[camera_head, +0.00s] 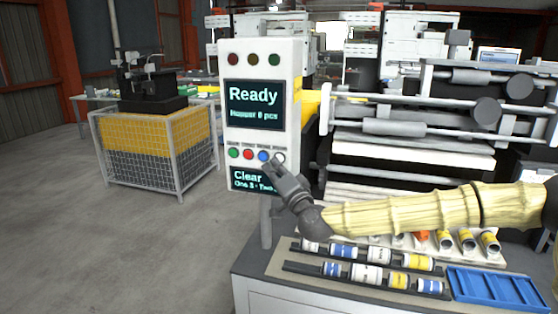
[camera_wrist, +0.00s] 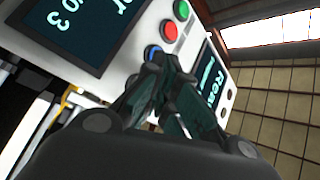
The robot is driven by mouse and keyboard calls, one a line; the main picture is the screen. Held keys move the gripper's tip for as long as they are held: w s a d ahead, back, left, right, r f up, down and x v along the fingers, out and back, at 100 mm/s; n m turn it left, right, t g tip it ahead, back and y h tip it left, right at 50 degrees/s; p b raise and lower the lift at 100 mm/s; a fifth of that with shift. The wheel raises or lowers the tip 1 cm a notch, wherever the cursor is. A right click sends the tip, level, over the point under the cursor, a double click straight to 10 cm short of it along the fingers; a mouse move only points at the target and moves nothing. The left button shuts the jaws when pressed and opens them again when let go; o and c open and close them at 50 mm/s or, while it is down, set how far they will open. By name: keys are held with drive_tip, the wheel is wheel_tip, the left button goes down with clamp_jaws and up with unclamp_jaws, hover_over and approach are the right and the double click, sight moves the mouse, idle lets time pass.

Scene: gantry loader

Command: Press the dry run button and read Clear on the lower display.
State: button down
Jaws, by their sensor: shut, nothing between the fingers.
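The white control panel (camera_head: 289,65) stands upright at the centre of the head view. Its upper display (camera_head: 252,105) reads "Ready" and "Hopper 0 pcs". Its lower display (camera_head: 254,179) reads "Clear" with a partly covered second line. Between them are a green button (camera_head: 233,153), a red button (camera_head: 248,154), a blue button (camera_head: 263,155) and a white button (camera_head: 279,158). Their labels are too small to tell which is dry run. My gripper (camera_head: 274,166) is shut and empty, its tips near the blue and white buttons. The wrist view shows the tips (camera_wrist: 168,62) beside the blue button (camera_wrist: 152,52); contact is unclear.
Three dark round lamps (camera_head: 253,60) top the panel. Gantry rails (camera_head: 450,100) fill the right. Below my arm are racks of labelled cylinders (camera_head: 366,275) and a blue tray (camera_head: 495,289). A mesh cage (camera_head: 155,150) stands left; the floor before it is clear.

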drive_tip(key=shift+s+a+b, duration=0.1)
drive_tip(key=shift+s+a, duration=0.15)
drive_tip(key=shift+s, duration=0.55)
drive_tip(key=shift+s+a+b, duration=0.1)
drive_tip(key=shift+s+a, duration=0.2)
drive_tip(key=shift+s, duration=0.5)
drive_tip(key=shift+s+a+b, duration=0.1)
drive_tip(key=shift+s+a, duration=0.15)
drive_tip(key=shift+s, duration=0.55)
